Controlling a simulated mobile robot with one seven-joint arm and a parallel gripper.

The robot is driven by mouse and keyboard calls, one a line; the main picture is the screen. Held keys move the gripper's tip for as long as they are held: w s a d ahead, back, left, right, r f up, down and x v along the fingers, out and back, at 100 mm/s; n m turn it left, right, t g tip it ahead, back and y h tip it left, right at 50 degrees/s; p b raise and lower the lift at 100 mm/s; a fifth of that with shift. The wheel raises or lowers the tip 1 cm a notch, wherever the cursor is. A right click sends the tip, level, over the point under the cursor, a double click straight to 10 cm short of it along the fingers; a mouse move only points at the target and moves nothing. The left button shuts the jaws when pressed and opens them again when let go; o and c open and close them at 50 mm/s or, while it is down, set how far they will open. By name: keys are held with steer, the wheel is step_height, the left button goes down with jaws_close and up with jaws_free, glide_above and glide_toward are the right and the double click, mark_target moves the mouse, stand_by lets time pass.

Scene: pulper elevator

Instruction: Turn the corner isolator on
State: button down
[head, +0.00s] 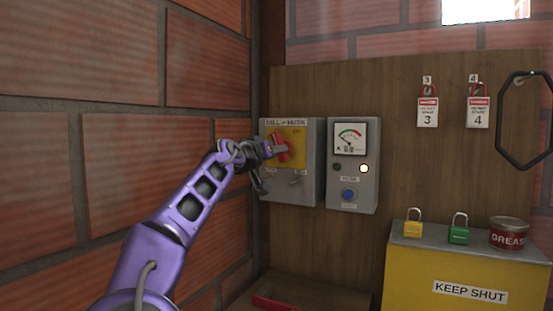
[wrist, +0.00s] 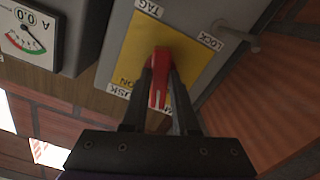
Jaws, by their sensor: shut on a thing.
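The isolator is a grey box (head: 309,181) marked MILL - HUSK, near the wall corner in the head view. Its red handle (head: 283,153) sits on a yellow plate (head: 272,158) with an ON label at its upper right. My gripper (head: 272,149) reaches it from the left. In the wrist view the red handle (wrist: 159,68) stands between the two dark fingers of my gripper (wrist: 160,76), which are shut on it. The handle looks close to upright, slightly tilted in the head view. The fingers hide part of the plate and lettering.
A grey meter box (head: 353,190) with a dial, a lit lamp and a blue button stands just right. A brick wall (head: 90,150) is close on the left. A yellow chest (head: 440,266) holds padlocks and a grease tin. Red tags (head: 428,110) hang above.

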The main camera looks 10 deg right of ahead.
steer(key=shift+m+b, duration=0.6)
steer(key=shift+m, duration=1.4)
steer(key=c, duration=0.7)
jaws_free()
steer(key=shift+a, duration=0.1)
steer(key=v, duration=1.7)
steer(key=shift+s, duration=0.15)
